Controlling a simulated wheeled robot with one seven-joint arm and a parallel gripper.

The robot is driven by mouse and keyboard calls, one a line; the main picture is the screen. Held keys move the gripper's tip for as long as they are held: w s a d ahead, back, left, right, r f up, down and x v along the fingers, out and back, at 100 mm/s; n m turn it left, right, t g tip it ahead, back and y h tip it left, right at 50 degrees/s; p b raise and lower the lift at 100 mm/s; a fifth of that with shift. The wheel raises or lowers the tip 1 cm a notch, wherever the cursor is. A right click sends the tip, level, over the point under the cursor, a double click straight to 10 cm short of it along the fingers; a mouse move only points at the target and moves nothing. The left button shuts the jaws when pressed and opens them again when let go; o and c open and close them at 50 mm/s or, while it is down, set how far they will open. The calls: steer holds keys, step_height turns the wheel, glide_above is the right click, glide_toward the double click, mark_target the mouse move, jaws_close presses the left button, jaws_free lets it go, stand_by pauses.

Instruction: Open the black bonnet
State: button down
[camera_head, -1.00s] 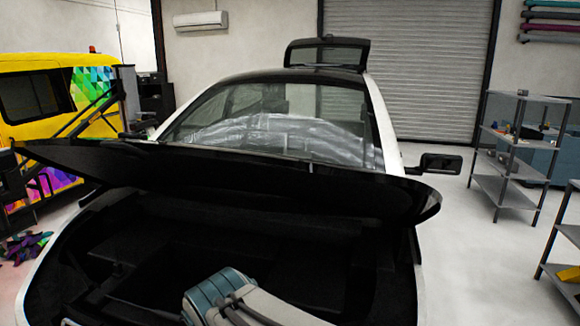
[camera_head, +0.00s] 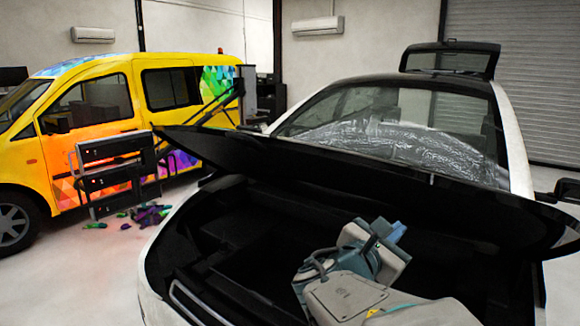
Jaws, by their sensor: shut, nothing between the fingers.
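The black bonnet (camera_head: 345,180) of the white car is raised at a slant in front of the windscreen. The dark bay (camera_head: 255,235) below it is exposed. My gripper (camera_head: 390,236), grey and teal, is at the lower right of the view, over the open bay and in front of the bonnet. It is shut with nothing seen between its fingers. It looks apart from the bonnet, though the depth gap is hard to judge. Part of the bay is hidden behind my arm.
A colourful yellow van (camera_head: 100,125) stands at the left. A dark rack (camera_head: 115,172) is beside it, with coloured scraps (camera_head: 150,215) on the floor. The car's wing mirror (camera_head: 567,190) sticks out at the right. Pale floor (camera_head: 100,260) is clear at the lower left.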

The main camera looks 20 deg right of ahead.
mark_target(403, 168)
steer(key=w+d+r+n+t+p, duration=0.1)
steer(key=w+d, duration=0.1)
steer(key=w+d+r+n+t+p, duration=0.1)
steer(key=w+d+r+n, duration=0.1)
steer(key=w, duration=0.1)
steer(key=w+d+r+n+t+p, duration=0.1)
steer(key=w+d+r+n, duration=0.1)
steer(key=w, duration=0.1)
steer(key=shift+r+h, duration=0.1)
steer(key=shift+h, duration=0.2)
steer(key=d+r+p, duration=0.1)
steer(key=w+d+r+p, duration=0.1)
steer(key=shift+w+d+r, duration=0.25)
steer(key=shift+w+d, duration=0.05)
steer(key=shift+d, duration=0.05)
steer(key=shift+w+d+r, duration=0.1)
steer(key=shift+w+d, duration=0.05)
steer(key=shift+d, duration=0.1)
steer(key=shift+a+r, duration=0.2)
steer(key=shift+a, duration=0.05)
steer(key=shift+t, duration=0.4)
